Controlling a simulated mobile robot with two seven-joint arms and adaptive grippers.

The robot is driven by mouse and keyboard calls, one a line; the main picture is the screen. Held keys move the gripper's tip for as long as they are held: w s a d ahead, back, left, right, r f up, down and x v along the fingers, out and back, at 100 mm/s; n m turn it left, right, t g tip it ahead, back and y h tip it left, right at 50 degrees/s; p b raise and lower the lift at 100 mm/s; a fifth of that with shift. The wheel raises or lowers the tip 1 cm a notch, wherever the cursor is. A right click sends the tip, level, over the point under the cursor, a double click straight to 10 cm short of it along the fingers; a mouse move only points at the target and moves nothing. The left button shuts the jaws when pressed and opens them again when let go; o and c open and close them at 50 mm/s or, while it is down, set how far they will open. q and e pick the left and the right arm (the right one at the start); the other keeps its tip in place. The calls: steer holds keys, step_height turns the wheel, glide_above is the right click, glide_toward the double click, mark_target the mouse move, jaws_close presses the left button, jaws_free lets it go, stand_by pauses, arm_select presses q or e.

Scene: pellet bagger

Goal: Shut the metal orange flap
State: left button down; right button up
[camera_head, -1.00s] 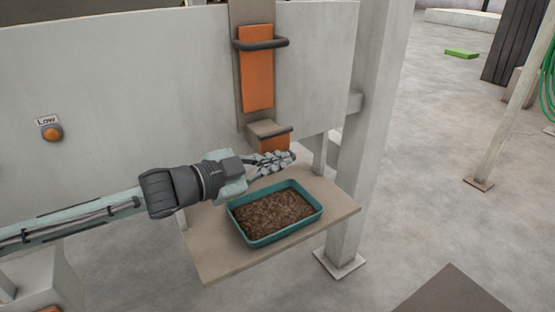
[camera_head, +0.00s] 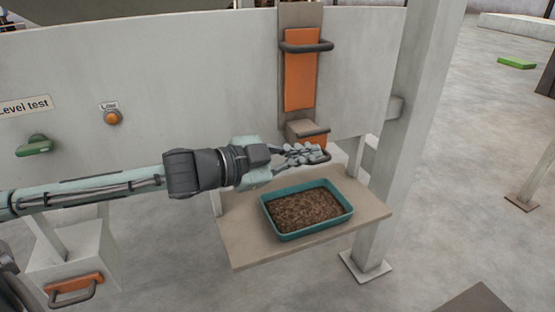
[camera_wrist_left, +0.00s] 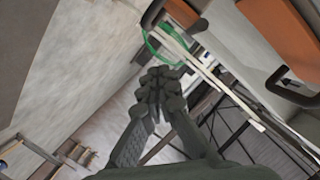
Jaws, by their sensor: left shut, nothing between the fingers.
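The small orange flap (camera_head: 316,142) sits at the front of the grey outlet box low on the machine's chute, with a dark bar handle above it. My left arm partly covers its lower part, so how far it stands open cannot be told. My left gripper (camera_head: 316,154) is shut and empty just below and in front of the flap; contact cannot be told. The gripper's closed fingers also show in the left wrist view (camera_wrist_left: 160,88), with orange parts and dark handles above and to the right. My right gripper is not in view.
A taller orange panel (camera_head: 300,70) with a dark bar handle is above the outlet. A teal tray (camera_head: 268,215) of brown pellets stands on the shelf (camera_head: 240,245) below. A grey post (camera_head: 385,190) is to the right. An orange button (camera_head: 112,118) and green handle (camera_head: 34,146) are left.

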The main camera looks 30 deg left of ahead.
arm_select(q)
steer(key=v, duration=0.7)
steer(key=shift+p, duration=0.35)
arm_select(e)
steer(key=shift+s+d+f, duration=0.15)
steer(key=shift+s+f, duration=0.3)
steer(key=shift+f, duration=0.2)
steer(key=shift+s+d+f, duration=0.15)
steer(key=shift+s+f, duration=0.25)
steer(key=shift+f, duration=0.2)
arm_select(q)
steer(key=shift+d, duration=0.1)
